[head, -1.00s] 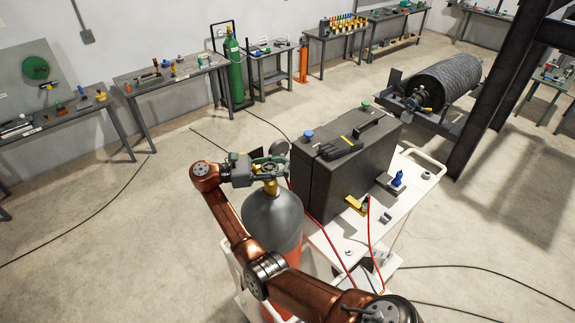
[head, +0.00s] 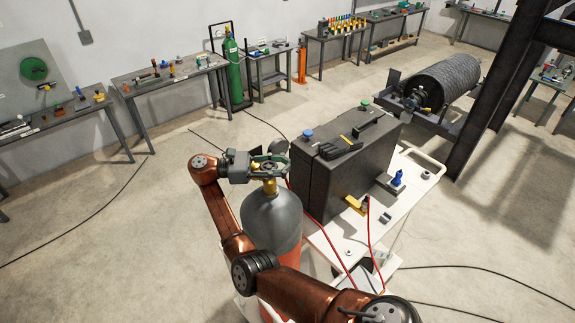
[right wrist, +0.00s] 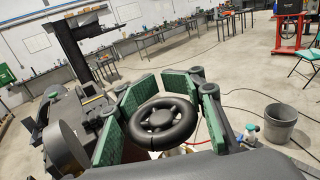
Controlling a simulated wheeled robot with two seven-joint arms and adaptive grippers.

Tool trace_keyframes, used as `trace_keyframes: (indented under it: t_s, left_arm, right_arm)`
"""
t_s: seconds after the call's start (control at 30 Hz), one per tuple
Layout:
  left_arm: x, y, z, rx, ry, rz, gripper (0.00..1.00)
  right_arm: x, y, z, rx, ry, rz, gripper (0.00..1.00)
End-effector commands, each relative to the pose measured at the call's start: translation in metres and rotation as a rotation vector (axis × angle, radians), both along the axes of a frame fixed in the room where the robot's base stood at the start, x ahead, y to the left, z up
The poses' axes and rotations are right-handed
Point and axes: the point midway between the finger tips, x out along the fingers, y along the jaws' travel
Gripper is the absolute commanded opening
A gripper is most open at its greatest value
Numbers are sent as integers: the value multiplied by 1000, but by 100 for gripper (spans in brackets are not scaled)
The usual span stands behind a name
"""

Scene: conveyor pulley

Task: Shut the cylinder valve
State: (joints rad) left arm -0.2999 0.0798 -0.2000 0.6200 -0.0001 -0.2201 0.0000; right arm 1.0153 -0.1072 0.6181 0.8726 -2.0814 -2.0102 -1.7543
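The gas cylinder (head: 272,222), grey above and orange-red below, stands upright beside the white cart. On its top is a brass valve (head: 270,187). Its black round handwheel (right wrist: 160,122) shows well in the right wrist view and is mostly covered in the head view. My right gripper (head: 268,165) is at the valve top, its green-padded fingers (right wrist: 165,105) on either side of the wheel. The pads are very close to the rim; I cannot tell whether they press on it. My left gripper is not in view.
A large dark case (head: 345,165) stands on the white cart (head: 335,240) just right of the cylinder. Red hoses (head: 370,235) hang over the cart. A green cylinder (head: 234,70) and workbenches (head: 170,75) line the wall. The floor to the left is open, with cables lying on it.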

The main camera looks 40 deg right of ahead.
Motion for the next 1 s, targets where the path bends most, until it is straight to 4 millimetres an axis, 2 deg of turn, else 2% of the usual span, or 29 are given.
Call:
trace_keyframes:
  t_s: [0.23, 0.57, 0.67, 1.0]
  left_arm:
    - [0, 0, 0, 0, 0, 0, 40]
    - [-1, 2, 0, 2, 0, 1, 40]
    - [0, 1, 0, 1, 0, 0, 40]
    - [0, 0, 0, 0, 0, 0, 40]
  right_arm:
    - [0, -1, 0, 1, 1, -1, 45]
    - [0, -1, 4, 0, 0, -1, 45]
    - [0, -2, 16, -2, -3, -2, 45]
    - [0, -2, 78, 0, -2, -2, 45]
